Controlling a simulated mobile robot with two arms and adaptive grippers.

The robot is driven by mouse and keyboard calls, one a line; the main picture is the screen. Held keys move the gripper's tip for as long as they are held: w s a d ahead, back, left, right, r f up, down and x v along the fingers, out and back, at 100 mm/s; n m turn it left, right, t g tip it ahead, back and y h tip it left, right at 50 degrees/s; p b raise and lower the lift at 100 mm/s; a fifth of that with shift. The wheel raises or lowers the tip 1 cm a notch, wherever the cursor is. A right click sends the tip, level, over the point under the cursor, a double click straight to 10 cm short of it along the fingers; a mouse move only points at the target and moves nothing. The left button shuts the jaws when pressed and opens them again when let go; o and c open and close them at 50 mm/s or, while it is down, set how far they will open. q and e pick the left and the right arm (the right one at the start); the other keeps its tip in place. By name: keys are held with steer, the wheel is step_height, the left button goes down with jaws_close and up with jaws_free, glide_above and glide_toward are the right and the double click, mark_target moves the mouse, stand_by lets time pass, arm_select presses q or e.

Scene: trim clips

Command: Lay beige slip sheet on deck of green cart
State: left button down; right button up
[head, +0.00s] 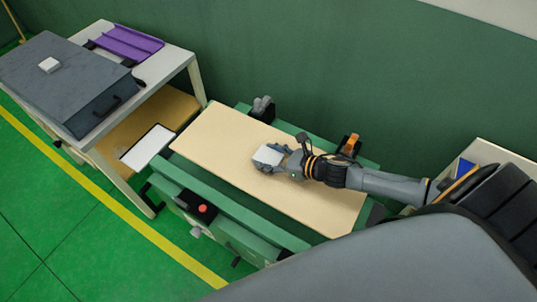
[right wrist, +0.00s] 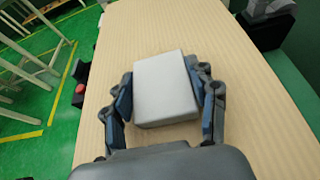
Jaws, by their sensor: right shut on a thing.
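The beige slip sheet (head: 225,143) is a long flat board over the deck of the green cart (head: 215,188). It spans most of the cart's length, with green strips of the cart showing along its long sides. Whether it rests on the deck or is slightly above it, I cannot tell. In the right wrist view the sheet (right wrist: 245,120) shows a ribbed surface. My right gripper (head: 268,158) is shut on a pale grey-white block (right wrist: 165,88) at the sheet's middle, a finger on each side. The block's underside is hidden. My left gripper is not in view.
A table (head: 185,58) at the left carries a grey case (head: 65,75) with a white block on it and a purple tray (head: 128,43). A white panel (head: 147,146) is by the cart's left end. A green wall stands close behind. The green floor in front is clear.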

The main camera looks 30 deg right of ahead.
step_height(320, 180, down, 13)
steer(key=b, duration=1.1)
steer(key=shift+f, duration=0.1)
steer(key=shift+f+b, duration=0.6)
steer(key=shift+b, duration=0.05)
steer(key=o, duration=1.4)
steer(key=shift+s+d, duration=0.1)
steer(key=shift+s, duration=0.1)
steer(key=v, duration=1.1)
steer(key=shift+s+r, duration=0.2)
steer(key=shift+s, duration=0.05)
